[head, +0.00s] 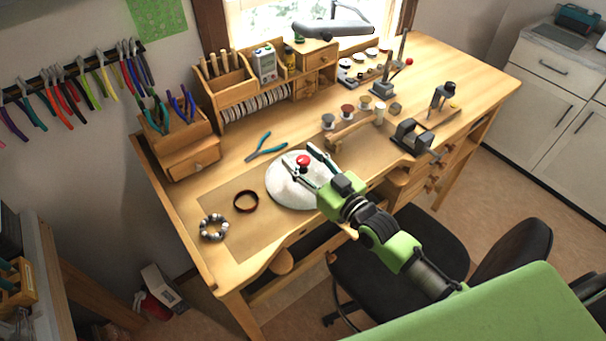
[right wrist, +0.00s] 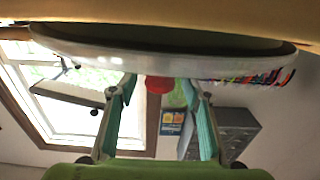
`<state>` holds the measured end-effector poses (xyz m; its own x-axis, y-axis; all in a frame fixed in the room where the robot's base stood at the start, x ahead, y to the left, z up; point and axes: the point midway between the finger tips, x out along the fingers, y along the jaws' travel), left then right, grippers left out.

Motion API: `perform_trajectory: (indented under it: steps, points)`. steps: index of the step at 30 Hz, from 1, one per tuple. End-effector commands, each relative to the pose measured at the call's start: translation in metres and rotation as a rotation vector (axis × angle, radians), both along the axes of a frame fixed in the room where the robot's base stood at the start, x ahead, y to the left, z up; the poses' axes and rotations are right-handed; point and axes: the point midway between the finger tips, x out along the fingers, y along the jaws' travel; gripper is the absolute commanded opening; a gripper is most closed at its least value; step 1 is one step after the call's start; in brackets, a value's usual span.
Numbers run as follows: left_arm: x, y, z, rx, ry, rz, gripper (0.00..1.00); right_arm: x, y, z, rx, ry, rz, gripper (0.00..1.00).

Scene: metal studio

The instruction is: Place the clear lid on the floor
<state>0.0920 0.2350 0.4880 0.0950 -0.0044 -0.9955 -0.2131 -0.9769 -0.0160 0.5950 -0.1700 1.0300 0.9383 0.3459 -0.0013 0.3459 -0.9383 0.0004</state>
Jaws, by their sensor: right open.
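The clear lid (head: 284,190) looks like a whitish, see-through dome with a red knob (head: 303,160) on top. It sits on the workbench near the front edge. My right gripper (head: 299,158) is open, with its two fingers on either side of the knob. In the right wrist view the red knob (right wrist: 158,84) shows between the open fingers, with the lid's rim (right wrist: 110,50) above it. I cannot tell whether the fingers touch the knob. What lies under the lid is hard to make out. My left gripper is not in view.
A bracelet (head: 213,228), a dark ring (head: 246,201) and pliers (head: 265,147) lie left of the lid. Wooden organizers (head: 240,85) stand behind. A black chair (head: 420,245) stands in front of the bench. Some floor (head: 562,185) is clear at the right.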

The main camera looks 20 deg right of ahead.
Motion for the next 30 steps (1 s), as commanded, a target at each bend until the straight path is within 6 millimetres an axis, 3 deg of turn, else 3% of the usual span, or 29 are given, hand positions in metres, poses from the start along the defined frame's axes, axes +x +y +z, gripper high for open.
perform_trajectory:
  steps: [3, 8, 20, 27, 30]
  points:
    - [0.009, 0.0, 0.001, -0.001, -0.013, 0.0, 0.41, 0.0, 0.0, 0.0, 0.0, 0.0, 0.0, 0.41]
    - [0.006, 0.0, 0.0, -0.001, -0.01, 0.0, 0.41, 0.0, 0.0, 0.0, 0.0, 0.0, 0.0, 0.0]
    - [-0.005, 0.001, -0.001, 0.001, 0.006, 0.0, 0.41, 0.0, 0.0, 0.005, 0.002, -0.005, 0.0, 0.0]
    - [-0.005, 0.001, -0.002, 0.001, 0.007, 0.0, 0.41, 0.0, 0.0, 0.035, 0.003, -0.008, -0.001, 0.0]
    - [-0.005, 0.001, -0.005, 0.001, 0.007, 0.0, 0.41, -0.016, 0.005, 0.05, 0.005, -0.006, 0.0, 0.0]
